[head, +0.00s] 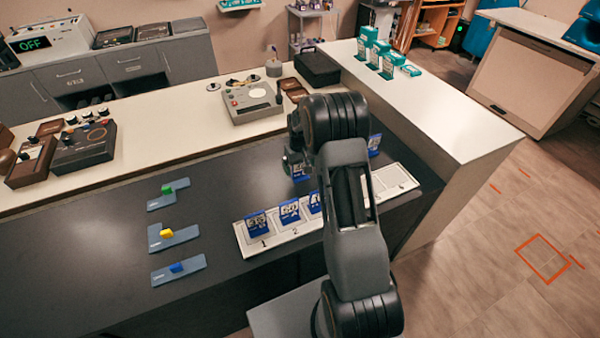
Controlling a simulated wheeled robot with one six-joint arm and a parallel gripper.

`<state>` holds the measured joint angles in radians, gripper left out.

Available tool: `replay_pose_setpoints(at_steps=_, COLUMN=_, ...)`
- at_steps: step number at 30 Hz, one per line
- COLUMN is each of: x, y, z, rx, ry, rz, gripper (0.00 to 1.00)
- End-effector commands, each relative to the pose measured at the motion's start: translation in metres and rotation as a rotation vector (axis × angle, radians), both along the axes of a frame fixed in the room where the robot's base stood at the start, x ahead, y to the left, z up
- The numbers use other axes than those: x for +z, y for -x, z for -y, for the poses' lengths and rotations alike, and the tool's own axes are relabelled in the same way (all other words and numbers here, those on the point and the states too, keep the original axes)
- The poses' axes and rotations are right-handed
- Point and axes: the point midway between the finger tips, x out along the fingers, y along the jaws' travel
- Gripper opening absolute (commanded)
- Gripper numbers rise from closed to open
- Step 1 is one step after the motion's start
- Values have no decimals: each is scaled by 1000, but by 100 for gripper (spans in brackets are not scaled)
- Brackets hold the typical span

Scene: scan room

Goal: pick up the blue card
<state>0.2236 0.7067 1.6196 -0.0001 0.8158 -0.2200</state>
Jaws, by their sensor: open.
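Several blue cards with pale print stand in a white numbered tray (268,246) on the dark counter. One blue card (258,222) stands at slot 1 and another blue card (290,210) at slot 2. A third blue card (314,202) is partly hidden by my arm. Another blue card (300,173) shows just below my gripper (296,166), and I cannot tell whether they touch. A further blue card (374,146) shows to the right of my arm. My gripper is open, left of my forearm; its fingertips are small and partly hidden.
A grey device (250,101) and a black case (317,67) stand behind. Teal boxes (388,66) stand on the white counter. Dark counter between plates and tray is clear.

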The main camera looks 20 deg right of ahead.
Motion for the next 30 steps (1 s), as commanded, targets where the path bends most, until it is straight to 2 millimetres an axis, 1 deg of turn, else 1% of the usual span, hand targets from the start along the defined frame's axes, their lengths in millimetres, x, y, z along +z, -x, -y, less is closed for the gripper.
replay_pose_setpoints(at_steps=3, x=-4, y=0, z=0, rx=0, ry=0, rz=0, gripper=96)
replay_pose_setpoints(at_steps=9, x=-5, y=0, z=0, rx=0, ry=0, rz=0, gripper=96)
replay_pose_setpoints(at_steps=26, x=-4, y=0, z=0, rx=0, ry=0, rz=1, gripper=42)
replay_pose_setpoints(at_steps=27, x=-4, y=0, z=0, rx=0, ry=0, rz=1, gripper=40)
replay_pose_setpoints(at_steps=30, x=-4, y=0, z=0, rx=0, ry=0, rz=1, gripper=40)
